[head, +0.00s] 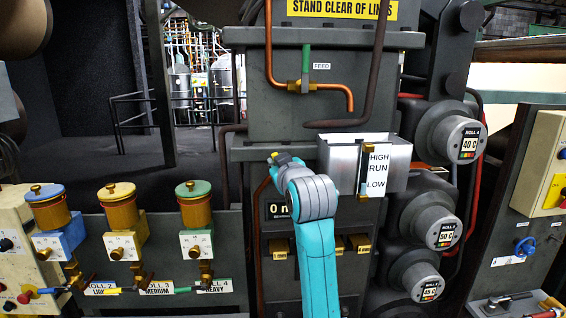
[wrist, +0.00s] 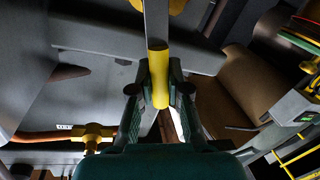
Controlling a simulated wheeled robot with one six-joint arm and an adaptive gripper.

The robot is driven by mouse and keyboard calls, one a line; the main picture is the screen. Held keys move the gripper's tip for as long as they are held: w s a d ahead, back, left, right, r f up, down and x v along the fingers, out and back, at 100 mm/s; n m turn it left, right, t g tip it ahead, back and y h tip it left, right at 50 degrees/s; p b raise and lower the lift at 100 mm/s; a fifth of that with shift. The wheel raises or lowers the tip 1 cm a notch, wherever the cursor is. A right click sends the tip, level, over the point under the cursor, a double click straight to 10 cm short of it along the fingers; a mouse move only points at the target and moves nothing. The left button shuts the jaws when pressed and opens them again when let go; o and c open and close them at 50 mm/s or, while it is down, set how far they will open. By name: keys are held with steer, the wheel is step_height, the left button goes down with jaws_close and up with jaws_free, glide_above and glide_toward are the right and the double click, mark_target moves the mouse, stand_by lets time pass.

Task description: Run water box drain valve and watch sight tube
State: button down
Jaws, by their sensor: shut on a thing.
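The water box (head: 340,165) is an open-topped grey metal box on the machine front. Its sight tube (head: 366,170) stands on the front face between brass fittings, beside a HIGH / RUN / LOW card (head: 377,171). I cannot make out a water level in it. My gripper (head: 280,158) is at the left end of the box, mostly hidden behind my wrist. In the wrist view my gripper (wrist: 159,92) is shut on a yellow sleeve (wrist: 158,75) at the end of a grey lever (wrist: 156,22). Whether this lever is the drain valve's handle cannot be told.
A feed valve (head: 306,73) with a green handle sits on a copper pipe above the box. Roll gauges (head: 466,140) project at the right. Three oiler cups (head: 118,207) stand at the left. A counter (head: 279,210) is partly behind my arm.

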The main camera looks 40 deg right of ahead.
steer(key=shift+w+a+f+n, duration=0.3)
steer(key=shift+a+n, duration=0.15)
steer(key=shift+n, duration=0.55)
steer(key=c, duration=1.1)
jaws_free()
steer(key=v, duration=1.2)
steer(key=shift+w+a+r, duration=0.1)
steer(key=shift+a+r, duration=0.05)
